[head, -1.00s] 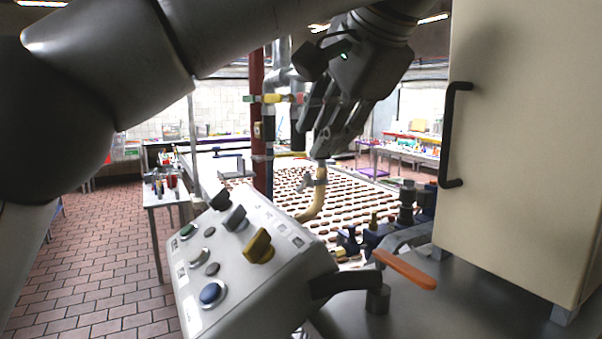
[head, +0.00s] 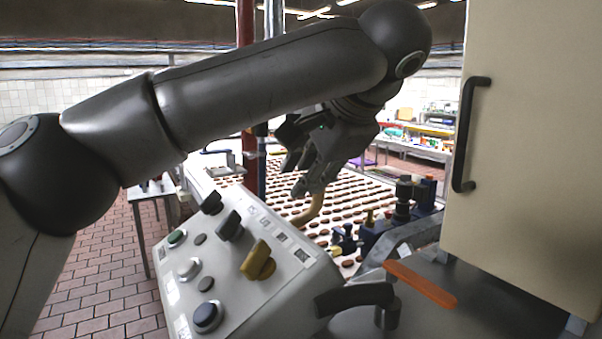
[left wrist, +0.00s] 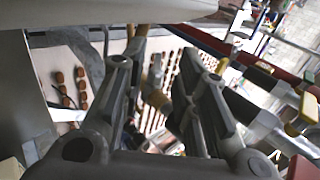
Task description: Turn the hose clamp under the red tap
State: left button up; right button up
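My left gripper (head: 308,188) points down at the top end of a tan hose (head: 312,209) in the head view. The red tap is hidden behind my left arm in the head view. A red part (left wrist: 302,168), perhaps the tap, shows at the wrist view's lower right corner. My right gripper is out of view.
A control panel (head: 215,262) with knobs stands in front. A conveyor with rows of brown biscuits (head: 365,195) lies behind the hose. A cream cabinet (head: 530,140) blocks the right, above an orange lever (head: 420,283). A red pipe (head: 245,25) rises behind my arm.

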pick_arm(q)
jog(key=shift+w+a+f, duration=0.25)
jog(key=shift+w+f, duration=0.05)
jog(key=shift+f, duration=0.05)
jog(key=shift+w+a+f, duration=0.1)
jog(key=shift+w+f, duration=0.05)
jog(key=shift+f, duration=0.2)
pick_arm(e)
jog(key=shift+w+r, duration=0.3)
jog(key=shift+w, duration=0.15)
pick_arm(q)
grip_shut()
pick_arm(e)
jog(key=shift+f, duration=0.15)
